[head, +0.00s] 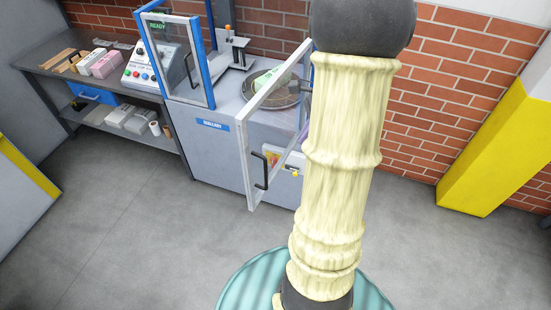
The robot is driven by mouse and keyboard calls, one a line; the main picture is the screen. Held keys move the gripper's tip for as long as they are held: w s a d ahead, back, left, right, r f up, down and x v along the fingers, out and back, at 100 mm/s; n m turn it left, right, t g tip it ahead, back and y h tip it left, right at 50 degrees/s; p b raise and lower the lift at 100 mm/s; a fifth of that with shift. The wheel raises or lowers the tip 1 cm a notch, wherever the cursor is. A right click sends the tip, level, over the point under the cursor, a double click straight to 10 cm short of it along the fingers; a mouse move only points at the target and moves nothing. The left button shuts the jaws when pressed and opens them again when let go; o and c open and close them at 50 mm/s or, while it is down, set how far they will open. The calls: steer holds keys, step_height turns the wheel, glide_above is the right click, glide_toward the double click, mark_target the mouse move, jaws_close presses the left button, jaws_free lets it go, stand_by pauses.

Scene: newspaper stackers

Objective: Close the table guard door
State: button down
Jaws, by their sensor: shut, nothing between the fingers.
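The table guard door (249,150) is a clear panel in a pale frame, standing open at the front of the grey machine (215,160). It sticks out toward me at an angle. Its black handle (261,170) is on the near, free edge. Its far edge runs up beside my arm, which hides part of the area behind it. Behind the door is a round table (262,85) with a pale green-and-white item on it. My arm stands upright in front of the machine's right side. My gripper cannot be made out.
A blue-framed clear guard (211,60) with its own black handle stands left of the round table. A workbench (50,50) with a button box (148,70) and bundles stands at the left. The floor before the machine is clear.

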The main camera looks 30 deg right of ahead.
steer(key=w+a+f+p, duration=0.3)
steer(key=a+f, duration=0.4)
steer(key=f, duration=0.2)
steer(key=shift+w+f, duration=0.1)
steer(key=shift+w, duration=0.1)
stand_by(0.4)
